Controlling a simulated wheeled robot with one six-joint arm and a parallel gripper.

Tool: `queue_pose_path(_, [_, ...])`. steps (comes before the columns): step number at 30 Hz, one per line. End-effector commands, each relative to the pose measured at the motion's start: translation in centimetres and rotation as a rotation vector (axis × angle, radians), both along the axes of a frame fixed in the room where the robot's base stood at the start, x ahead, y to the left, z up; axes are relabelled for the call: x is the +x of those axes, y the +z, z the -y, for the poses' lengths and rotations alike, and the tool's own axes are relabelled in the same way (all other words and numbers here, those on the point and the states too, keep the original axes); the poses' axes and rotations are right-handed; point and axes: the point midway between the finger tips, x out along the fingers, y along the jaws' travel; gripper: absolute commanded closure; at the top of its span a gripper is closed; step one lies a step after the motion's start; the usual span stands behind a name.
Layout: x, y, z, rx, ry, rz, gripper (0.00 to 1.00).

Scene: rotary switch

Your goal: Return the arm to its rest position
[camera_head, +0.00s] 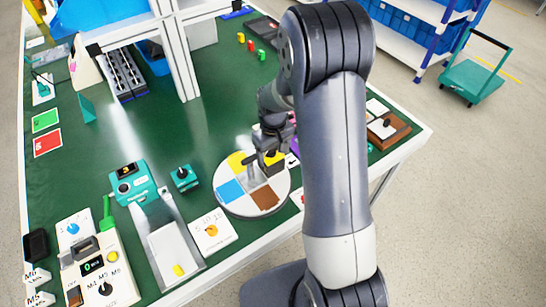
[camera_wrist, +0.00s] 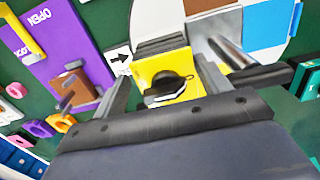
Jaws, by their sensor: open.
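My arm rises in front of the table in the head view, and my gripper (camera_head: 262,157) hangs over the back of a round disc with coloured sectors (camera_head: 235,205). In the wrist view my gripper (camera_wrist: 165,78) is open, with one finger on each side of a yellow box with a black rotary knob (camera_wrist: 165,88). The knob shows between the fingers; I cannot tell whether they touch the box. The yellow box also shows in the head view (camera_head: 273,159), partly hidden by my gripper.
A purple panel (camera_wrist: 62,45) lies left in the wrist view. In the head view, a teal device (camera_head: 133,185), a small teal switch (camera_head: 184,178) and a white dial plate (camera_head: 213,231) lie left of the disc. A white frame post (camera_head: 178,60) stands behind.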

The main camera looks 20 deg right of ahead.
Motion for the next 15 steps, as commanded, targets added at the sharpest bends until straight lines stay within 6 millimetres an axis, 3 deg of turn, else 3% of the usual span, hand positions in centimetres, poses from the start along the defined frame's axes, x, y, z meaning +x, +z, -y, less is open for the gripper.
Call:
queue_pose_path(6, [0.2, 4.9, -0.4, 0.007, 0.000, 0.016, 0.17])
queue_pose_path(15, [0.2, 8.2, -0.4, 0.008, -0.001, 0.021, 0.17])
